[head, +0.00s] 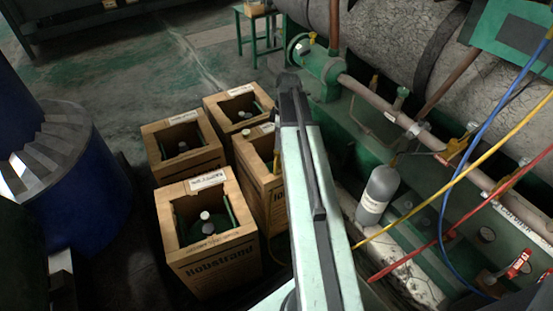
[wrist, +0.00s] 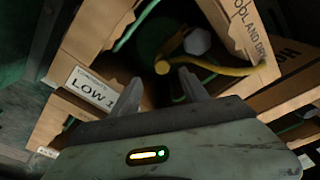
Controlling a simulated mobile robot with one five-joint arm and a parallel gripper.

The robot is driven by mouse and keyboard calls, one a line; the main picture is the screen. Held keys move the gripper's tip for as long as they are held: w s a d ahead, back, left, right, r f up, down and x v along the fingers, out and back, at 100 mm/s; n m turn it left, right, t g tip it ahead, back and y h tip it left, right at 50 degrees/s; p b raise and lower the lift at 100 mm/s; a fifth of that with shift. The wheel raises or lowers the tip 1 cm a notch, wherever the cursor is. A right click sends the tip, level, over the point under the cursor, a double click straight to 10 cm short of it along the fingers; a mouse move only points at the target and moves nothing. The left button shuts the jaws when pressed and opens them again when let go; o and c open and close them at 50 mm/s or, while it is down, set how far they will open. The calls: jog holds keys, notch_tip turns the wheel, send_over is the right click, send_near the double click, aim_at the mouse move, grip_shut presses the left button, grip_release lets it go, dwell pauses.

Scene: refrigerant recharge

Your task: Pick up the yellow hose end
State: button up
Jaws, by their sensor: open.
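In the wrist view the yellow hose end (wrist: 162,67) lies just beyond my gripper (wrist: 160,91), roughly in line with the gap between the fingers. The fingers are apart and nothing is held between them. The yellow hose (wrist: 235,70) runs right from its end over the edge of an open box, past a pale round cap (wrist: 197,41). In the head view the yellow hose (head: 455,180) slants down from the upper right and passes behind my arm. My arm hides its end there, and the fingers are not clear in that view.
Several open wooden boxes (head: 221,262) with green cylinders inside stand left of my arm. A blue drum (head: 75,165) is at the left. A grey cylinder (head: 377,195), a red hose (head: 455,216) and a blue hose (head: 464,152) are at the right, by large pipework.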

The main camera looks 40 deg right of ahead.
aim_at(277, 152)
jog(key=f+b, duration=0.4)
jog(key=f, duration=0.1)
jog(key=f+b, duration=0.2)
jog(key=shift+a+f, duration=0.15)
jog(key=shift+a, duration=0.2)
jog(key=shift+r, duration=0.2)
grip_shut()
